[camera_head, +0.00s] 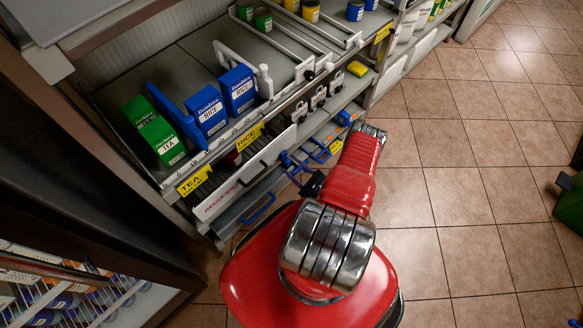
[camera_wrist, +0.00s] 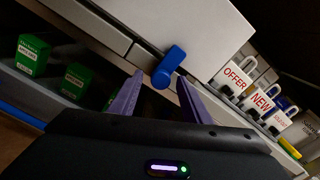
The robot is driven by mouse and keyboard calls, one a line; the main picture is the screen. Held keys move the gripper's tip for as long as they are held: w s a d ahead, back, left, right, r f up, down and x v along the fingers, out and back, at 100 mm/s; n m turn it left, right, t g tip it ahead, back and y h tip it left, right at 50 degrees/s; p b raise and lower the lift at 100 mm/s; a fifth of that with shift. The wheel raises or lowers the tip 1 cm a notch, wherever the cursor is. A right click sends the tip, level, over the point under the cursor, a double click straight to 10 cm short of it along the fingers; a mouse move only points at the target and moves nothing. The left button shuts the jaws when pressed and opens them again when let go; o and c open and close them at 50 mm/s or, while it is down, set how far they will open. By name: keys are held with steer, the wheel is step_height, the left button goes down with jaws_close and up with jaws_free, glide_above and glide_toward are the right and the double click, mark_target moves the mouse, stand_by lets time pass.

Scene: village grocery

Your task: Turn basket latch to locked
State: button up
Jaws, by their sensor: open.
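A blue latch lever (camera_wrist: 170,66) with a rounded end sits at the lower edge of a pale grey panel (camera_wrist: 185,28) in the wrist view. I cannot tell from its look whether it is at locked. My gripper (camera_wrist: 160,80) is open, with its two purple fingers on either side of the lever's lower end. Whether the fingers touch it is not clear. Blue baskets or handles (camera_head: 318,153) show beside the arm.
Green tea boxes (camera_head: 155,131) and blue rice boxes (camera_head: 207,110) stand on the shelf. Tags reading OFFER (camera_wrist: 236,77) and NEW (camera_wrist: 263,101) hang to the right of the lever. The tiled floor (camera_head: 470,205) to the right is clear, with a green object (camera_head: 569,207) at its edge.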

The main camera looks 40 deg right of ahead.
steer(key=s, duration=1.3)
steer(key=shift+s+d, duration=0.15)
steer(key=shift+s, duration=0.25)
steer(key=shift+f, duration=0.1)
stand_by(0.8)
